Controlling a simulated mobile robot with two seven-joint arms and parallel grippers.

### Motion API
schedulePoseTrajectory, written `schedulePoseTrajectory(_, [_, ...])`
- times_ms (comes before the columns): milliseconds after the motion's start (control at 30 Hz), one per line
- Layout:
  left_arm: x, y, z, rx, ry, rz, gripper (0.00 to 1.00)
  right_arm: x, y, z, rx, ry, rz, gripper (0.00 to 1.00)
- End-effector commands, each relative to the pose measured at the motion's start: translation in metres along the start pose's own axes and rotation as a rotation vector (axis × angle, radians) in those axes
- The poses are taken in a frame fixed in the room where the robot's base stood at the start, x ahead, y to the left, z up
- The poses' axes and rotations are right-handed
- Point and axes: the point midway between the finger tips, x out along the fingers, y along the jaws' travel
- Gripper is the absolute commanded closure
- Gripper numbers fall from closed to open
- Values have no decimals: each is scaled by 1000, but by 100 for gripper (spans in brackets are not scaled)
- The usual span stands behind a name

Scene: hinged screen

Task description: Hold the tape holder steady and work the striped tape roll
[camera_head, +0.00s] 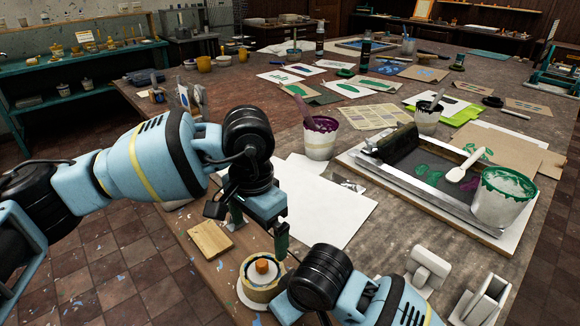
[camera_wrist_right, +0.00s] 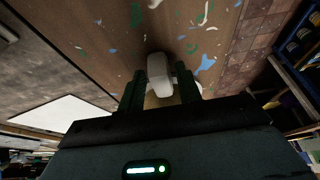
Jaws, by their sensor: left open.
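A round pale-yellow tape roll with an orange core (camera_head: 262,270) sits on a white base (camera_head: 246,299) at the near table edge. No stripes can be made out. My left gripper (camera_head: 259,226) is open just above and behind the roll, fingers pointing down, apart from it. My right arm comes in from the bottom, right of the roll; its fingertips are hidden in the head view. In the right wrist view, my right gripper (camera_wrist_right: 161,88) has a whitish block (camera_wrist_right: 159,74) between its two green fingers. I cannot tell whether they grip it.
A wooden block (camera_head: 210,240) lies left of the roll. White paper (camera_head: 325,205) lies behind it. White blocky fixtures (camera_head: 427,266) stand to the right. A framed screen (camera_head: 420,178), a green-stained bucket (camera_head: 503,196) and a purple-stained pot (camera_head: 321,137) stand farther back.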

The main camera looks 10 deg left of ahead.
Motion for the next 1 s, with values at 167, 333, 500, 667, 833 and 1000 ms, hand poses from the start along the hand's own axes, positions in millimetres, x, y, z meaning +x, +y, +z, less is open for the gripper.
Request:
schedulePoseTrajectory(167, [0, 0, 0, 0, 0, 0, 0, 0, 0, 0, 0, 1, 0, 53])
schedulePoseTrajectory(333, [0, 0, 0, 0, 0, 0, 0, -1, 0, 0, 0, 1, 0, 53])
schedulePoseTrajectory(500, [0, 0, 0, 0, 0, 0, 0, -11, 0, -1, 0, 4, -1, 53])
schedulePoseTrajectory(667, [0, 0, 0, 0, 0, 0, 0, -38, 0, -1, -1, 5, 1, 53])
schedulePoseTrajectory(833, [0, 0, 0, 0, 0, 0, 0, -73, 0, -1, -1, 6, 1, 53])
schedulePoseTrajectory(1000, [0, 0, 0, 0, 0, 0, 0, -101, 0, -1, -2, 4, 0, 53])
